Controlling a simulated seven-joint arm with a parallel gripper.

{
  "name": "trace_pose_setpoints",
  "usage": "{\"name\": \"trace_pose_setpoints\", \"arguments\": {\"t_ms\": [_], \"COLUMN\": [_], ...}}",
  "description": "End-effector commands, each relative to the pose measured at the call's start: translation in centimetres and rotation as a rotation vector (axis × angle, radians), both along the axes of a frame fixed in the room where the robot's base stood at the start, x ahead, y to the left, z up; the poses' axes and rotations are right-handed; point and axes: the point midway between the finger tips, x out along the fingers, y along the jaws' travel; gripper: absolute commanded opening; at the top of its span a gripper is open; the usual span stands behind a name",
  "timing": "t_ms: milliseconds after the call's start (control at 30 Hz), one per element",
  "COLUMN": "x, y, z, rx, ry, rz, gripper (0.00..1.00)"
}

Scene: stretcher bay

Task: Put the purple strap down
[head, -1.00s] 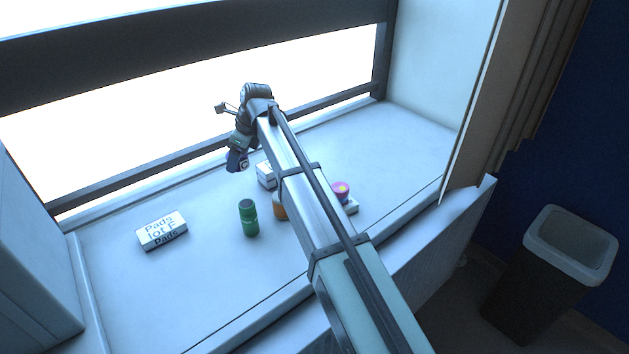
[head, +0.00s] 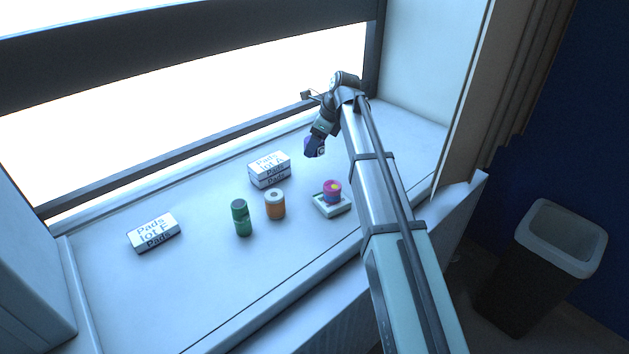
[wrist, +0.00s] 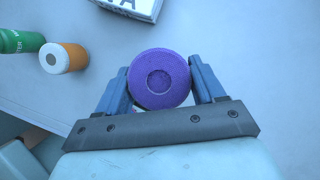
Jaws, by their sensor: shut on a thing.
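The purple strap (wrist: 160,79) is a round purple roll with a small core. In the wrist view it sits between the two blue fingers of my gripper (wrist: 163,84), which is shut on it. In the head view the purple strap (head: 314,147) hangs below my gripper (head: 317,140), above the back right part of the sill. The far side of the roll and its underside are hidden.
On the sill (head: 200,290) are a pads box marked lot F (head: 153,232), another pads box (head: 269,170), a green bottle (head: 241,218), an orange bottle (head: 275,205), and a pink and purple roll (head: 332,190) on a small tray (head: 330,209). A bin (head: 545,260) stands at the right.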

Motion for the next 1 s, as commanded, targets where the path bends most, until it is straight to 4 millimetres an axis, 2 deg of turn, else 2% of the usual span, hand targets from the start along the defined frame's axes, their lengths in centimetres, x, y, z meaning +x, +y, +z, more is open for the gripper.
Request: {"name": "trace_pose_setpoints", "arguments": {"t_ms": [267, 600, 833, 1000], "x": [-0.4, -0.5, -0.4, -0.4], "y": [0.0, 0.0, 0.0, 0.0], "z": [-0.7, -5.6, -7.3, -9.4], "rx": [-0.008, -0.009, -0.009, -0.008], "ry": [-0.012, -0.012, -0.014, -0.013], "rz": [0.087, 0.088, 0.087, 0.086], "gripper": [0.37, 0.37, 0.37, 0.37]}}
